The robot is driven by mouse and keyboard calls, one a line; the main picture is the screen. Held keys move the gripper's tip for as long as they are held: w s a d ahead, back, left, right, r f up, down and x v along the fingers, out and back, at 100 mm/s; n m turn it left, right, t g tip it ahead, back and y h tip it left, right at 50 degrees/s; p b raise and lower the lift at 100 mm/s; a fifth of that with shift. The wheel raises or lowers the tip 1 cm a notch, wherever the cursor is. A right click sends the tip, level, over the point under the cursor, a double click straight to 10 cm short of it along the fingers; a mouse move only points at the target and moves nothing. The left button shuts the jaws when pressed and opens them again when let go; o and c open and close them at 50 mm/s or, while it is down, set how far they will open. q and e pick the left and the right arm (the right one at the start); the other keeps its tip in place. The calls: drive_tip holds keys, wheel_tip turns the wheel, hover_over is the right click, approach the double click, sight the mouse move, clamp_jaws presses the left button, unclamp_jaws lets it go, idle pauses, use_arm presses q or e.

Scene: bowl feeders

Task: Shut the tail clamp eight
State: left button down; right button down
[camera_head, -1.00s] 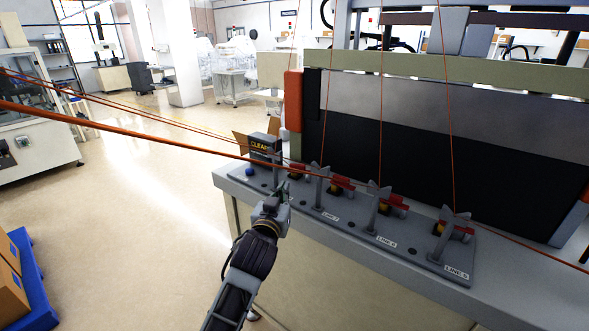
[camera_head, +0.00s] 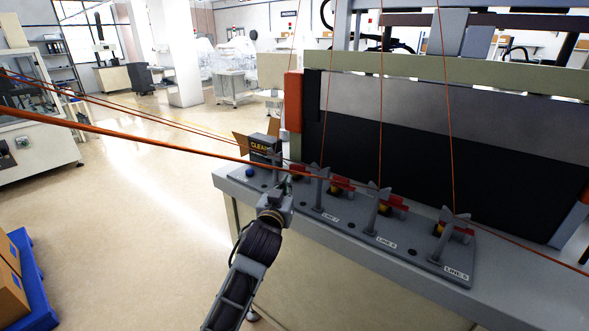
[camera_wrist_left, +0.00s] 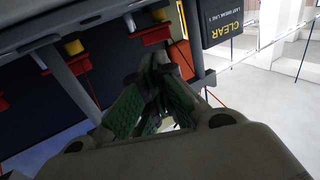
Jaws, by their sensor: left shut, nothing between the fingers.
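A row of tail clamps, each with a grey post, a red arm and a yellow part, stands along the bench edge. The leftmost clamp (camera_head: 298,168), by my left gripper, has its label hidden; labels to its right seem to run 7, 6, 5, so I take it as clamp eight. My left gripper (camera_head: 287,186) is shut and empty just in front of it. In the left wrist view, the green-padded fingers (camera_wrist_left: 152,100) are together beside a grey post (camera_wrist_left: 192,45) and below a red arm (camera_wrist_left: 155,34). Contact cannot be told. My right gripper is not in view.
A black CLEAR sign (camera_head: 264,146) and a blue knob (camera_head: 250,172) are left of the clamps. Thin orange lines cross above the bench, one passing close over my left gripper. A dark machine panel (camera_head: 430,140) stands behind.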

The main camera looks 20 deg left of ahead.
sight(293, 172)
use_arm(q)
drive_tip(key=shift+w+a, duration=0.15)
drive_tip(key=shift+w, duration=1.8)
drive_tip(key=shift+w+a, duration=0.2)
drive_tip(key=shift+w, duration=3.35)
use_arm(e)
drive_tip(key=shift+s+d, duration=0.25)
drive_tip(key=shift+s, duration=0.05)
use_arm(q)
drive_tip(key=shift+a+p, duration=0.1)
drive_tip(key=shift+p, duration=0.3)
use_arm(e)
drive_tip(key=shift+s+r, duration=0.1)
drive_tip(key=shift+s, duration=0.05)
